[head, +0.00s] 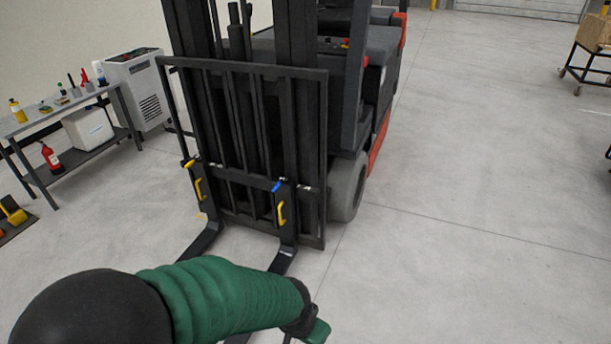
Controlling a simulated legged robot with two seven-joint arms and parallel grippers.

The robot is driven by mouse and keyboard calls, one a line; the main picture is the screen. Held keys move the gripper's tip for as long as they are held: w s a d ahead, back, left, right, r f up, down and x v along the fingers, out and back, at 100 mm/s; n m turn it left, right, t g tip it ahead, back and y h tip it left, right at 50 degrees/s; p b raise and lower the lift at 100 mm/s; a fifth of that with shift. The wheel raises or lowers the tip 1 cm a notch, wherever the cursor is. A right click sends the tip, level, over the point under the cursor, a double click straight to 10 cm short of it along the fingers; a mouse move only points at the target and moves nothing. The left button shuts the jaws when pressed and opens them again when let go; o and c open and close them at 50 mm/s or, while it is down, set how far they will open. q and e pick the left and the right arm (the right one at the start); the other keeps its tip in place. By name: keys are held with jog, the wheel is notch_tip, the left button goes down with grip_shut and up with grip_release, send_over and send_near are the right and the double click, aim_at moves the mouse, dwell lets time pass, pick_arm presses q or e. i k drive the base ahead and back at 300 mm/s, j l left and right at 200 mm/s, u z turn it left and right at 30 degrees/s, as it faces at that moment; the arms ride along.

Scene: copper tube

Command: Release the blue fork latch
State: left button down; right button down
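The blue fork latch (277,186) sits at the top of the right fork's upright on the forklift carriage, just above a yellow handle (281,212). The right fork (284,259) runs down and forward, partly hidden by my arm. The left fork (205,238) has a yellow latch (189,163) and its own yellow handle (198,190). My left arm crosses the bottom of the view, and my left gripper (312,332) is low at the bottom edge, well below and apart from the blue latch. Its fingers are too small and cut off to judge. My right gripper is out of view.
The forklift (380,70) stands behind the carriage's black load guard (322,110). A grey workbench (75,155) with bottles, a white box and a red extinguisher (51,157) is at left. A wooden crate on a cart (594,35) is far right. Floor at right is clear.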

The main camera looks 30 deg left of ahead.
aim_at(277, 186)
jog(key=i+l+u, duration=0.1)
jog(key=i+u, duration=0.15)
jog(key=i, duration=1.45)
jog(key=i+j+u, duration=0.1)
jog(key=i+j, duration=0.2)
jog(key=j, duration=0.2)
jog(key=i+j+u, duration=0.1)
jog(key=i+j, duration=0.25)
jog(key=j, duration=0.15)
